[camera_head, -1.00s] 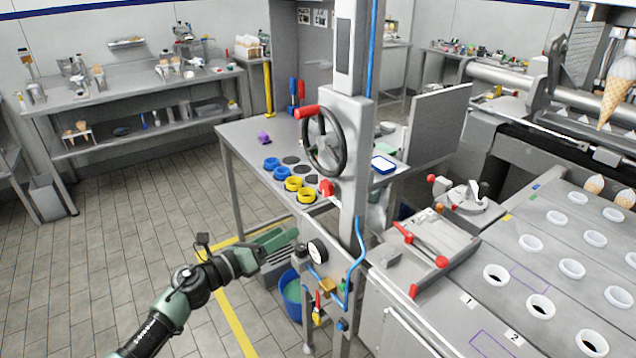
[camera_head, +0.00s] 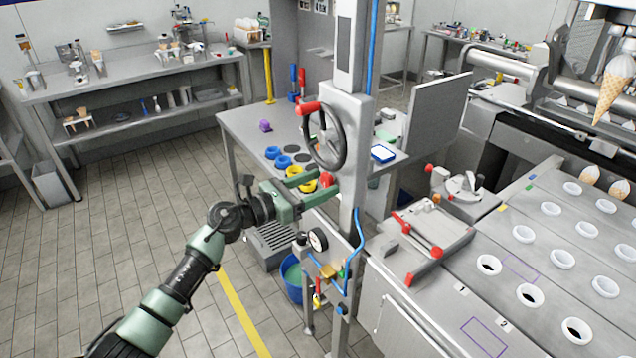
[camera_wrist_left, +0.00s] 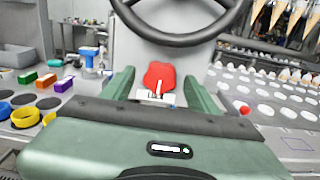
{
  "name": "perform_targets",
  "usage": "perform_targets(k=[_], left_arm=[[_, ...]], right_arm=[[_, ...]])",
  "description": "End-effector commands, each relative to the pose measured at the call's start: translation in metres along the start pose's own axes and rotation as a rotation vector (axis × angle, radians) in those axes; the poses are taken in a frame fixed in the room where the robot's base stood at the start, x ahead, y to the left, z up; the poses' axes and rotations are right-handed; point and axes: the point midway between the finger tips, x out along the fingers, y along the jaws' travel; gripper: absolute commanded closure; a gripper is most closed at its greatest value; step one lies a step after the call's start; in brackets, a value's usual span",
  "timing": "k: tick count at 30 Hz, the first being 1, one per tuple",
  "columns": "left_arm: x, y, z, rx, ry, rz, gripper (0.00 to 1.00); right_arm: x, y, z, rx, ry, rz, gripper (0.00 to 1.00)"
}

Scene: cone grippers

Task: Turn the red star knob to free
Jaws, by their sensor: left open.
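The red star knob (camera_head: 326,180) sits on the grey column below the black handwheel (camera_head: 325,137). In the left wrist view the red knob (camera_wrist_left: 159,77) shows between the two fingers, with a pale pointer line on it and a small white label plate (camera_wrist_left: 152,97) below it. My left gripper (camera_head: 318,188) is open, its green fingers pointing at the column, one on each side of the knob. In the left wrist view its fingers (camera_wrist_left: 160,90) stand apart from the knob. Lettering on the plate is too small to read. My right gripper is not in view.
The steel table (camera_head: 240,125) behind the gripper holds blue rings (camera_head: 283,162), yellow rings (camera_head: 294,172) and a purple block (camera_head: 265,126). A pressure gauge (camera_head: 318,239) and a blue hose (camera_head: 357,255) are below the knob. The handwheel is close above the gripper.

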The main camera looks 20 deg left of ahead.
Motion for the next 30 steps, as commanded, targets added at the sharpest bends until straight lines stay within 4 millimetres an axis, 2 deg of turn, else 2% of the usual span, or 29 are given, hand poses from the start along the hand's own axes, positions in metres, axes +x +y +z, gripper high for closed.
perform_targets(k=[4, 9, 10, 11, 20, 30], left_arm=[[0.000, 0.000, 0.000, -0.001, 0.000, 0.000, 0.41], [0.000, 0.000, 0.000, -0.001, 0.000, 0.000, 0.88], [0.000, 0.000, 0.000, -0.001, 0.000, 0.000, 0.96], [0.000, 0.000, 0.000, -0.001, 0.000, 0.000, 1.00], [0.000, 0.000, 0.000, -0.038, 0.000, 0.000, 1.00], [-0.001, 0.001, 0.001, -0.255, 0.002, 0.001, 1.00]], right_arm=[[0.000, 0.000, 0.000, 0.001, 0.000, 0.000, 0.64], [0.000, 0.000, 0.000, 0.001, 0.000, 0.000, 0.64], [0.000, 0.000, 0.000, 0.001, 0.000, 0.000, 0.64], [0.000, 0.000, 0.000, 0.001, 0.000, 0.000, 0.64], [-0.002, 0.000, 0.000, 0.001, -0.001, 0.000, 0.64], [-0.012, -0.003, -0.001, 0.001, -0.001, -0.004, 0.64]])
